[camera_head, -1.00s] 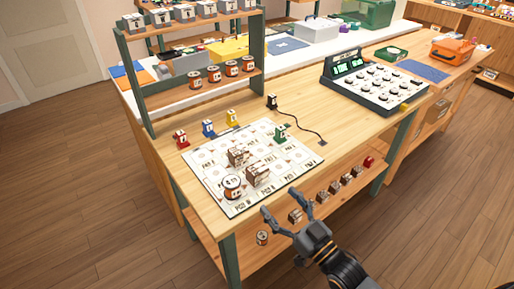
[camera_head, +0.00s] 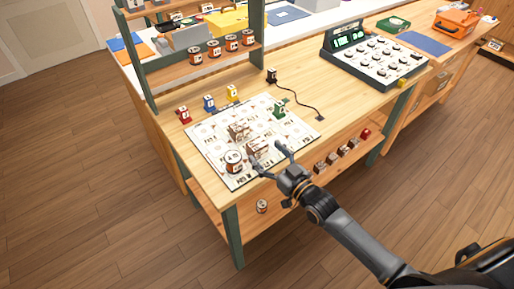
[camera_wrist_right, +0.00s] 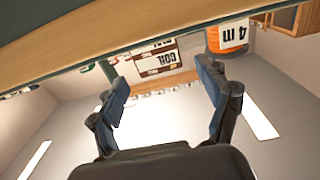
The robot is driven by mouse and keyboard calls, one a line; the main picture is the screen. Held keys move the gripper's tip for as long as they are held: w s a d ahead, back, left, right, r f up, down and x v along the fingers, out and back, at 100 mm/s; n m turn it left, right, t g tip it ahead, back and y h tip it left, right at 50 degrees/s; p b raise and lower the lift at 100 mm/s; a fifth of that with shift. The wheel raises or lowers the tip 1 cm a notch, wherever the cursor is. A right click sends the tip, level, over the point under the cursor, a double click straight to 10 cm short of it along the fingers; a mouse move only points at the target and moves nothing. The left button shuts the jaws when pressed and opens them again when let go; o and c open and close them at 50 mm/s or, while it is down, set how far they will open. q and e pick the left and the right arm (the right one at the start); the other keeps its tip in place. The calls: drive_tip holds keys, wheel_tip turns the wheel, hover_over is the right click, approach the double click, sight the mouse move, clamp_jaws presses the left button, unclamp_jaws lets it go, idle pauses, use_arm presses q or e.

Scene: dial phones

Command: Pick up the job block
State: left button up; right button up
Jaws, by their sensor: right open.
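No block on the table is legibly marked as the job block. Two brown-and-white labelled blocks stand on the white printed board (camera_head: 207,150), one at the back (camera_head: 238,131) and one in front (camera_head: 257,148). A block with "COIL" on its label (camera_wrist_right: 155,62) shows between my fingers in the right wrist view. An orange-and-white drum (camera_head: 233,162) stands left of the front block; the wrist view shows a drum marked "4 m" (camera_wrist_right: 229,38). My right gripper (camera_head: 267,157) is open and empty at the board's front edge, fingers toward the front block. My left gripper is not in view.
Red (camera_head: 184,115), blue (camera_head: 210,103), yellow (camera_head: 232,93) and green (camera_head: 280,110) pieces stand around the board. A black piece with a cable (camera_head: 272,76) is behind. A console (camera_head: 372,65) is at right. Several small blocks (camera_head: 343,151) sit on the lower shelf.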

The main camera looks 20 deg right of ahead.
sight(261, 149)
drive_tip(key=x, duration=0.5)
drive_tip(key=shift+p, duration=0.35)
drive_tip(key=c, duration=1.3)
